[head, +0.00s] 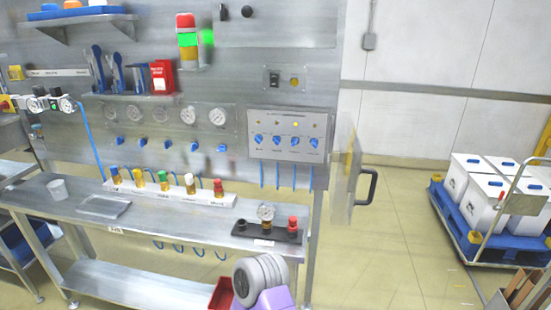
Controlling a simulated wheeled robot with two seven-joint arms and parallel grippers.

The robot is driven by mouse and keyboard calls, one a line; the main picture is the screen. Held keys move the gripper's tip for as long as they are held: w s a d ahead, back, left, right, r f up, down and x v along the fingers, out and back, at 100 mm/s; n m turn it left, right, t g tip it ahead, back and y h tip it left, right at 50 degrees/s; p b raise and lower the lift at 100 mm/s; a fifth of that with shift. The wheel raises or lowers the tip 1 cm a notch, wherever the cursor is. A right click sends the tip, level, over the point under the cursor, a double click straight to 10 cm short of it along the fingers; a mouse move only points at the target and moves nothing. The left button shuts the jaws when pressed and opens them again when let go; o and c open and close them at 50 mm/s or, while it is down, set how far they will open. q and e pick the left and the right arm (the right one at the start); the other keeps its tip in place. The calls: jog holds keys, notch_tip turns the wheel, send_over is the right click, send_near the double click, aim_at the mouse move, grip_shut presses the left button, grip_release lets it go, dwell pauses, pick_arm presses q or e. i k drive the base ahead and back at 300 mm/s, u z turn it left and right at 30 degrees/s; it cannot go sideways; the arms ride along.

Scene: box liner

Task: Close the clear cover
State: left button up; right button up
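The clear cover (343,182) stands swung open at the right edge of the wall panel, seen nearly edge-on. Its black handle (368,186) sticks out to the right. The control box (285,135), with a row of blue knobs and small lamps, is left of the cover, and its front is uncovered. A grey and purple part (262,280), likely a link of my arm, shows at the bottom, well below the cover and not touching it. No gripper fingers can be made out in the head view.
A steel bench (150,215) runs along the panel. It carries a row of colored valves (170,188), a black plate with a gauge and red knob (267,228), a tray and a cup. A blue cart of white boxes (480,195) stands at right. Floor between is clear.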

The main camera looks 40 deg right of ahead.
aim_at(352, 169)
jog(key=u, duration=0.6)
jog(key=k, duration=1.25)
jog(key=z, duration=2)
jog(key=i, duration=0.5)
jog(key=u, duration=0.1)
jog(key=k, duration=0.65)
jog(key=z, duration=0.5)
jog(key=i, duration=1.05)
jog(key=u, duration=0.6)
